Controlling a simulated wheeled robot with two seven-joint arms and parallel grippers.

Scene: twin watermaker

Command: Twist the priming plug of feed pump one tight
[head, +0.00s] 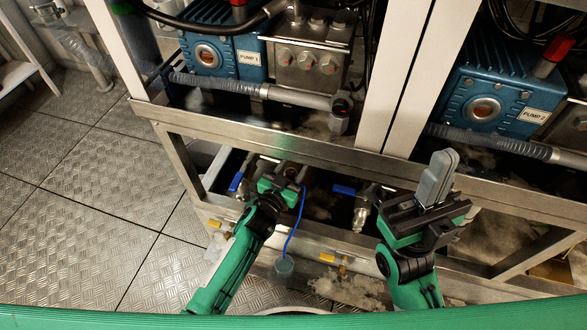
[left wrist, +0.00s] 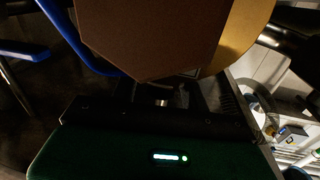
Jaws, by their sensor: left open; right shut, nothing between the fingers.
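The blue pump marked PUMP 1 (head: 215,52) stands on the upper shelf, its steel head (head: 310,62) to its right. I cannot pick out the priming plug for certain in the head view. My left gripper (head: 289,173) is below the shelf rail, open, among the lower fittings beside a blue-handled valve. In the left wrist view a large brown hexagonal piece (left wrist: 150,35) fills the top, very close, with a yellowish round piece (left wrist: 245,35) behind it; I cannot tell whether the fingers touch it. My right gripper (head: 437,175) is shut and empty, fingers pointing up, in front of the rail.
Another blue-handled valve (head: 362,205) sits between my grippers. PUMP 2 (head: 490,95) is at right. A white frame post (head: 395,75) separates the pumps. Open floor lies left.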

